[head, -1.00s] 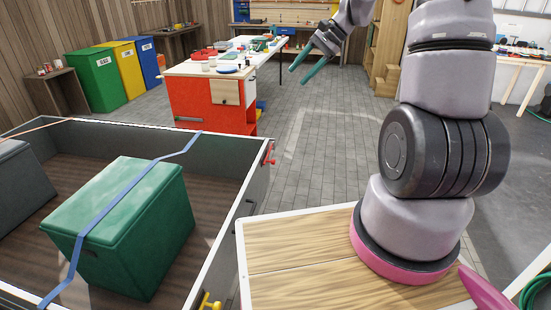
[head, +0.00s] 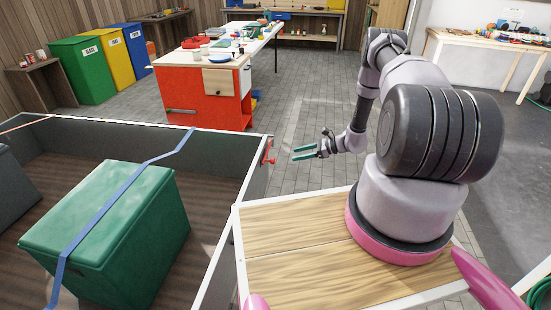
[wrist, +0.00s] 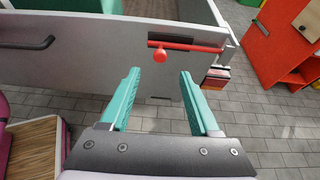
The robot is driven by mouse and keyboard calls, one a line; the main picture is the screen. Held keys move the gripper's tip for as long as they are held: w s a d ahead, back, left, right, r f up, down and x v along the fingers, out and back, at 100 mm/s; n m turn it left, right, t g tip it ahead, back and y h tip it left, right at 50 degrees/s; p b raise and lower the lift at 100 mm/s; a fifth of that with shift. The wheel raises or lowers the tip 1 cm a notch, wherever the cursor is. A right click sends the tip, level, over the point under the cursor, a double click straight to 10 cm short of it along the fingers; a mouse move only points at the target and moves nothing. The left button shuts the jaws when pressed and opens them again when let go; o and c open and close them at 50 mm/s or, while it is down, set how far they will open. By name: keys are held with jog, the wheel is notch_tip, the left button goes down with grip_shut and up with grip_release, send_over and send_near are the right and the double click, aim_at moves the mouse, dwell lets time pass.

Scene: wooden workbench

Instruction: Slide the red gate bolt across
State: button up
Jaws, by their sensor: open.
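The red gate bolt (wrist: 172,52) is on the outer face of the grey trailer's side panel, near its corner. In the wrist view it is a horizontal red rod with a round knob hanging below it. In the head view the bolt (head: 267,153) shows small at the trailer's far right corner. My gripper (wrist: 158,75) is open and empty, with its teal fingers pointing towards the bolt and the knob between their lines, apart from them. In the head view my gripper (head: 303,152) is just right of the bolt with a gap between.
The trailer (head: 225,134) holds a green box (head: 120,225) with a blue strap. A red cabinet (head: 200,99) stands beyond the trailer corner. A small red-orange lamp block (wrist: 216,78) sits below the bolt's right end. Paved floor lies clear right of the trailer.

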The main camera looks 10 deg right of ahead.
jog(key=x, duration=1.1)
jog(key=shift+f, duration=0.25)
jog(key=shift+d, duration=0.1)
grip_shut()
dwell(0.9)
